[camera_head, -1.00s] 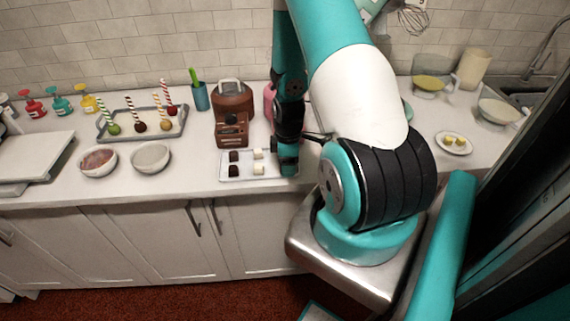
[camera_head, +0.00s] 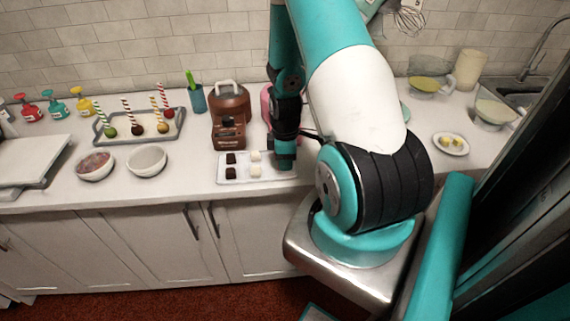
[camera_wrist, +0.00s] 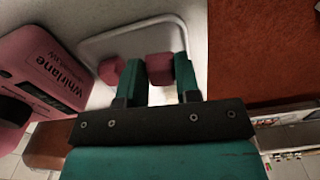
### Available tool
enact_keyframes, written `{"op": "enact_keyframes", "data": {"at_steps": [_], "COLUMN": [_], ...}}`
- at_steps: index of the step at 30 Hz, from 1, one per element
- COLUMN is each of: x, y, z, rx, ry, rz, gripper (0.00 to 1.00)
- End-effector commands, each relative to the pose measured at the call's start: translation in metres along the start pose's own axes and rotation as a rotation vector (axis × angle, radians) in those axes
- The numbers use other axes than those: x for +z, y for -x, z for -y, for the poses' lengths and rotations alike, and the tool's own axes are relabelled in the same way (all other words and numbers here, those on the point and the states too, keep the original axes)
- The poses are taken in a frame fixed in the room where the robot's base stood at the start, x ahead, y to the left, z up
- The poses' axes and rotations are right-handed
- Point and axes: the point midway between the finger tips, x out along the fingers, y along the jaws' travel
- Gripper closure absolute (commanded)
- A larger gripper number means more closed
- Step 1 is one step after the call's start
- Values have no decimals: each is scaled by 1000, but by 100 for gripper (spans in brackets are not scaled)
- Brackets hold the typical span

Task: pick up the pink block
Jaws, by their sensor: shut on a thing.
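In the wrist view, a pink block (camera_wrist: 159,68) sits between the two teal fingers of my gripper (camera_wrist: 159,60), which is shut on it. A second pink block (camera_wrist: 111,69) lies on the white tray just left of the fingers. In the head view, my gripper (camera_head: 285,164) is over the right part of the white tray (camera_head: 243,166). The pink blocks are hidden there behind my gripper. I cannot tell how far the held block is from the tray.
Two dark blocks (camera_head: 230,165) and two cream blocks (camera_head: 255,164) lie on the tray's left part. A brown machine (camera_head: 229,115) stands behind it. A pink machine (camera_wrist: 45,75) is close left of my gripper in the wrist view. Bowls (camera_head: 147,160) stand further left.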

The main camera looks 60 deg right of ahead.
Motion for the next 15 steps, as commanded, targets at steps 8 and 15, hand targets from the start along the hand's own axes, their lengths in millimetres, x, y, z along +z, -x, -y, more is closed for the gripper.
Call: {"op": "enact_keyframes", "data": {"at_steps": [8,15], "x": [0,0], "y": [70,137], "z": [-1,-1], "rx": [10,9], "ry": [0,0], "rz": [-3,-3], "gripper": [92,92]}}
